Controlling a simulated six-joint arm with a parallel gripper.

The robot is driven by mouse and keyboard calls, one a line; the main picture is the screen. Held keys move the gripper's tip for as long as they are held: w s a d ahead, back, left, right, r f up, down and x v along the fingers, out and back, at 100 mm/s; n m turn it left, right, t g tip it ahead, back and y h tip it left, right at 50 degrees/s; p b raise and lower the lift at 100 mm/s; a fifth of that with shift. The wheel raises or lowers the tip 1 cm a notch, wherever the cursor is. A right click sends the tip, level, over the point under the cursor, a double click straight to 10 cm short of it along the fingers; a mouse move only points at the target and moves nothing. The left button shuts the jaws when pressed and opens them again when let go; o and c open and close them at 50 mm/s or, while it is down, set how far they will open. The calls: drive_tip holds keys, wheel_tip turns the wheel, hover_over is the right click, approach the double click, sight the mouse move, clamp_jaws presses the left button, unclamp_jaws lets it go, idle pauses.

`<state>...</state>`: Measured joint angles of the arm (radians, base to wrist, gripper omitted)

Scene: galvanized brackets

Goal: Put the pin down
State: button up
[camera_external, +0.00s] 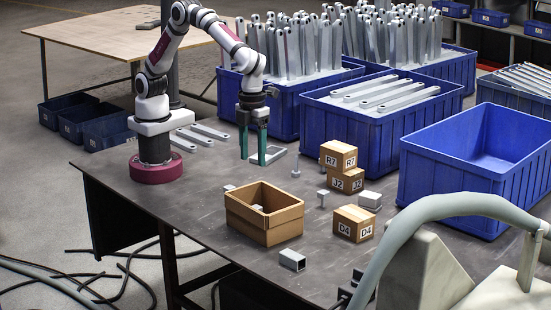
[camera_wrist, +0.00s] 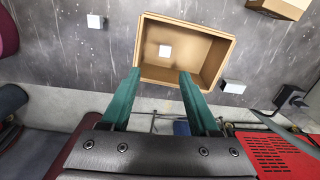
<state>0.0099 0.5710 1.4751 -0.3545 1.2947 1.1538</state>
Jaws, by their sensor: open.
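My gripper (camera_external: 252,161) is open and points down above the table, with nothing between its green fingers. In the wrist view, the fingers (camera_wrist: 159,73) reach toward the open cardboard box (camera_wrist: 226,52). A small pale square-topped piece (camera_wrist: 165,51) lies inside this box, and it may be a pin. Another pale piece (camera_wrist: 95,21) is on the table beside the box. In the external view, the box (camera_external: 281,222) stands nearer the camera than my gripper. Small metal pins (camera_external: 296,170) and (camera_external: 322,197) stand on the table to the right. I cannot tell which pin the task names.
Small cartons (camera_external: 346,180) and (camera_external: 353,224) stand on the right. Blue bins (camera_external: 330,125) line the back; the right one (camera_external: 430,185) looks empty. Flat metal brackets (camera_external: 205,132) lie beside my base.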

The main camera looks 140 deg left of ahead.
drive_tip(key=s+a+r+n+y, duration=0.1)
drive_tip(key=s+r+n, duration=0.3)
drive_tip(key=s, duration=0.5)
drive_tip(key=s+a+r+n, duration=0.1)
drive_tip(key=s+r+n, duration=0.25)
drive_tip(key=s, duration=0.65)
drive_tip(key=s+a+f+n, duration=0.1)
drive_tip(key=s+n, duration=0.3)
drive_tip(key=s, duration=0.9)
drive_tip(key=shift+a+f+y, duration=0.4)
drive_tip(key=shift+f, duration=0.45)
